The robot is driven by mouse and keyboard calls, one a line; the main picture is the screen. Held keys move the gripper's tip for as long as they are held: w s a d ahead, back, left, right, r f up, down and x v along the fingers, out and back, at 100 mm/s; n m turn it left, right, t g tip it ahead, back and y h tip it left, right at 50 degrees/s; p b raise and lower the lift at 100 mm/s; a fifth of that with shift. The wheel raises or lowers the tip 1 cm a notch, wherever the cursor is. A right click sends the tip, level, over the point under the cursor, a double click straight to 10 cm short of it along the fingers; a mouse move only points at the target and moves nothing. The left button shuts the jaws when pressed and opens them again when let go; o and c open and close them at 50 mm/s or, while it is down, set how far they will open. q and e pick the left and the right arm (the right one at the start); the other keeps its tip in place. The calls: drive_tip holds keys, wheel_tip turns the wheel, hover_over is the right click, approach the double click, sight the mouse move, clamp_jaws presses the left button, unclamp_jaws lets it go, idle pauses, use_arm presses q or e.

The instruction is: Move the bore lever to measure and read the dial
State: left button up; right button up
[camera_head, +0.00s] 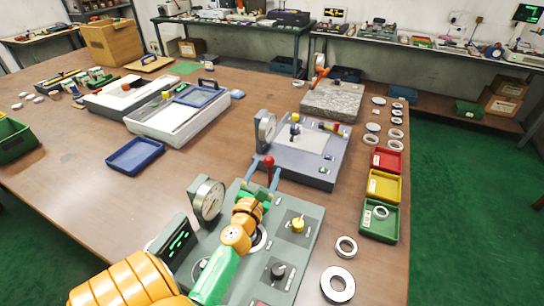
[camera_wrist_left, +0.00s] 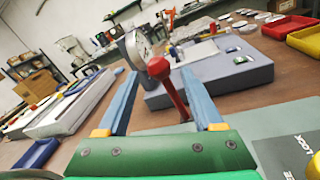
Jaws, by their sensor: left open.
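The bore lever is a red stick with a round red knob (camera_head: 269,162), standing at the far edge of the grey-green gauge base (camera_head: 312,225). My left gripper (camera_head: 267,167) is open, its two blue fingers on either side of the lever. In the left wrist view the lever knob (camera_wrist_left: 158,68) shows between the spread fingers, with gaps on both sides. The round dial (camera_head: 209,201) stands at the base's left; its needle is too small to read. A metal ring (camera_head: 260,240) on the base is partly hidden by my left arm. My right gripper is out of view.
A second grey gauge fixture (camera_head: 306,170) stands just beyond the lever. A black digital display (camera_head: 174,245) is beside my left arm. Red (camera_head: 386,160), yellow (camera_head: 384,186) and green (camera_head: 379,228) bins line the right edge, near loose rings (camera_head: 338,284).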

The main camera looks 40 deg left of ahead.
use_arm(q)
drive_tip(key=x, duration=0.6)
drive_tip(key=shift+w+a, duration=0.25)
drive_tip(key=shift+w, duration=0.1)
drive_tip(key=shift+s+r, duration=0.1)
clamp_jaws()
idle(0.8)
